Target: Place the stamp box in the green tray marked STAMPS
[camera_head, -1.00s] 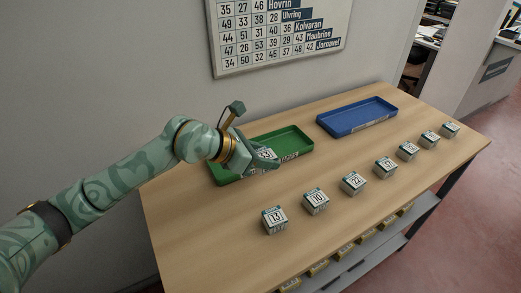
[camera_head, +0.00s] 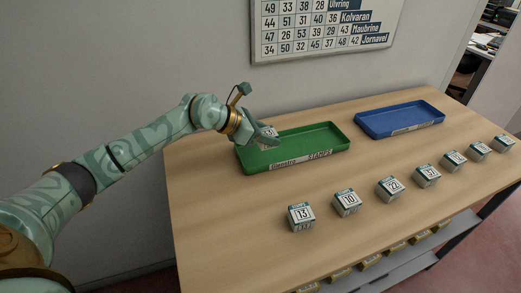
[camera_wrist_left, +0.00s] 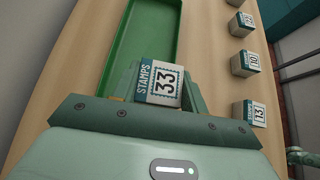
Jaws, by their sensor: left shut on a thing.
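My left gripper (camera_head: 268,139) is shut on a small white and teal stamp box (camera_wrist_left: 160,83). The box's top reads STAMPS and 33 in the left wrist view. In the left wrist view the green tray (camera_wrist_left: 172,33) stretches away beyond the box. I cannot tell whether the box touches the tray floor.
A blue tray (camera_head: 400,127) stands to the right of the green one. Several similar boxes stand in a row along the front of the counter, from the box marked 13 (camera_head: 301,217) rightward. Bare wood (camera_head: 225,220) lies at the left front. A number board (camera_head: 325,30) hangs behind.

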